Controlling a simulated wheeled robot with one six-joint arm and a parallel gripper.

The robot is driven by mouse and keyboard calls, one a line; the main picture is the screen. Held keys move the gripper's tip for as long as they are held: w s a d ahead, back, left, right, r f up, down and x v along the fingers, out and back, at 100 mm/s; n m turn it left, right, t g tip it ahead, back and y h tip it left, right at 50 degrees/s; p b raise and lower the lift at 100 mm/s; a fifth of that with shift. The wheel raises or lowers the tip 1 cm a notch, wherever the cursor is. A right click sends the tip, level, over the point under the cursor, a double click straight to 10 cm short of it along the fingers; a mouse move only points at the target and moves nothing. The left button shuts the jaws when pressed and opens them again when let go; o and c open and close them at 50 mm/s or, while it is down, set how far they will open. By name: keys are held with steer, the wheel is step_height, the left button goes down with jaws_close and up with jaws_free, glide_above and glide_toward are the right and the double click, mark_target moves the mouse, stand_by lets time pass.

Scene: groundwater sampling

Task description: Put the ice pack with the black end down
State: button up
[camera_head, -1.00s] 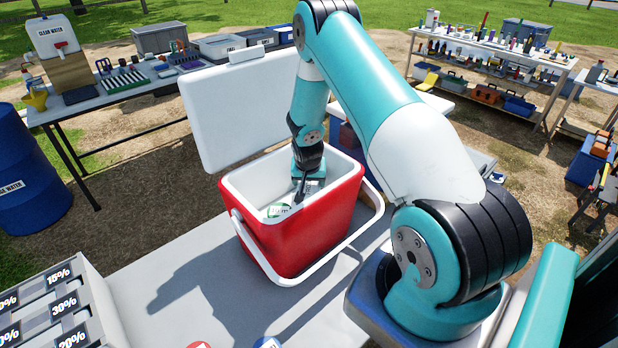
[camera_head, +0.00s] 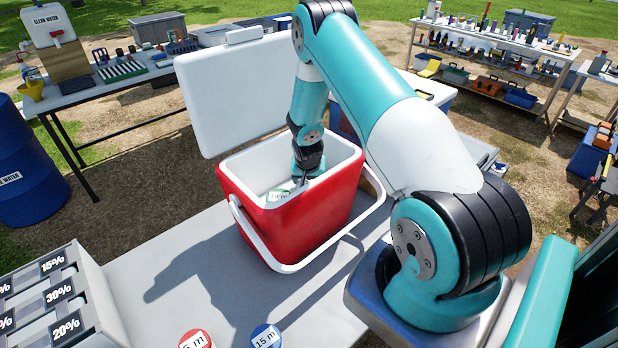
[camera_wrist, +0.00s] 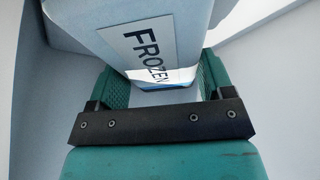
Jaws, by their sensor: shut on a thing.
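The ice pack (camera_wrist: 90,42) is a pale blue block with a white label reading FROZEN, seen in the wrist view. My gripper (camera_wrist: 161,82) is shut on it, with a green finger on each side. No black end shows; the far part of the pack runs out of view. In the head view, my gripper (camera_head: 303,183) is down inside the open red cooler (camera_head: 292,228), which has a white rim and pale inside. A white piece with green marking (camera_head: 278,196) shows beside the gripper; I cannot tell what it is. The cooler's front wall hides its floor.
The white lid (camera_head: 237,98) stands open behind the cooler. The white handle (camera_head: 262,248) hangs at the front. A rack with percentage labels (camera_head: 62,292) is at the left. Red (camera_head: 195,340) and blue (camera_head: 266,337) discs lie in front. The grey surface left of the cooler is clear.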

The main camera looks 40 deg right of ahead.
steer(key=shift+f+b, duration=0.4)
steer(key=shift+f, duration=0.05)
steer(key=o, duration=1.2)
